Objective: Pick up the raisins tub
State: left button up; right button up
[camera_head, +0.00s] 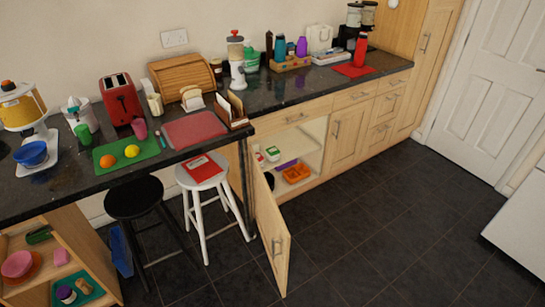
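I cannot pick out the raisins tub for certain, as no label is readable at this size. A small white-and-green container (272,154) stands on the shelf inside the open base cabinet, beside a purple item (286,165) and an orange basket (296,173). A small dark jar with a pale lid (66,293) stands on a teal tray on the low shelf at the bottom left. Neither of my grippers shows in the head view.
The cabinet door (270,232) stands open into the room. A black stool (135,197) and a white stool (196,180) bearing a red book-like item (203,168) stand by the crowded dark counter (290,92). The tiled floor (390,220) at right is clear.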

aim_at(272, 153)
jog(key=k+j+u, duration=0.15)
jog(key=k+u, duration=0.2)
jog(key=k, duration=0.3)
jog(key=u, duration=1.8)
jog(key=l+u, duration=0.1)
jog(key=l, duration=0.5)
jog(key=k+l+u, duration=0.15)
jog(key=l, duration=0.45)
jog(key=l+u, duration=0.1)
jog(key=l, duration=0.5)
jog(key=k+l+u, duration=0.1)
jog(key=l, duration=0.45)
